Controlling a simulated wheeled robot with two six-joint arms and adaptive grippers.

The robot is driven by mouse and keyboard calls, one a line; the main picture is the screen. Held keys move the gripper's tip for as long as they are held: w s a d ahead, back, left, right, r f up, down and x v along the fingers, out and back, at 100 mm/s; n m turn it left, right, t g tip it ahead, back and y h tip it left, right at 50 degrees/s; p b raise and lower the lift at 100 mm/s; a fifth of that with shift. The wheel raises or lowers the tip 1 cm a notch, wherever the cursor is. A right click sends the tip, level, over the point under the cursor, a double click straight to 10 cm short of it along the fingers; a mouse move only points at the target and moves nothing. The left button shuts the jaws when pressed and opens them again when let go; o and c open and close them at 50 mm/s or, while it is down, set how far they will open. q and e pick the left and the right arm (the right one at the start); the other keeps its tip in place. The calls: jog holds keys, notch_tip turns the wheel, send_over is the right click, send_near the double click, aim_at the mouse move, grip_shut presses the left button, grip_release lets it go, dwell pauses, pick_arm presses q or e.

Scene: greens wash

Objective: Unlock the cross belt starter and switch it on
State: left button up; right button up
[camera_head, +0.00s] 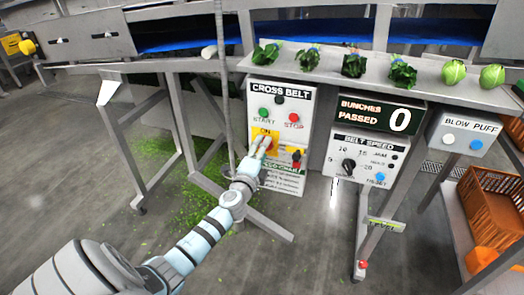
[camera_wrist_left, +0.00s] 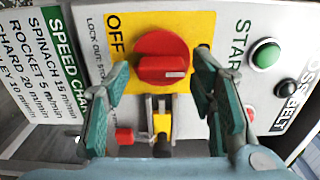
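The cross belt starter is a grey box (camera_head: 308,103) with a green START button (camera_head: 264,113), a red STOP button (camera_head: 295,118) and a yellow switch plate (camera_head: 263,131). In the left wrist view, a red rotary knob (camera_wrist_left: 163,57) sits on the yellow plate beside the word OFF; a white mark shows at its lower right. Below it is a metal hasp with a yellow padlock-like piece (camera_wrist_left: 162,124), a dark part at its lower end and a red piece (camera_wrist_left: 125,136) to the left. My left gripper (camera_wrist_left: 163,95) is open, fingers either side of this area, holding nothing visible. My right gripper is out of view.
A belt speed box (camera_head: 362,155) and bunches counter (camera_head: 378,115) stand to the right of the starter. Above is a shelf (camera_head: 425,90) with greens. A vertical grey pole (camera_head: 223,80) stands left of the starter.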

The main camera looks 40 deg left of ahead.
pick_arm(q)
jog(key=v, duration=1.2)
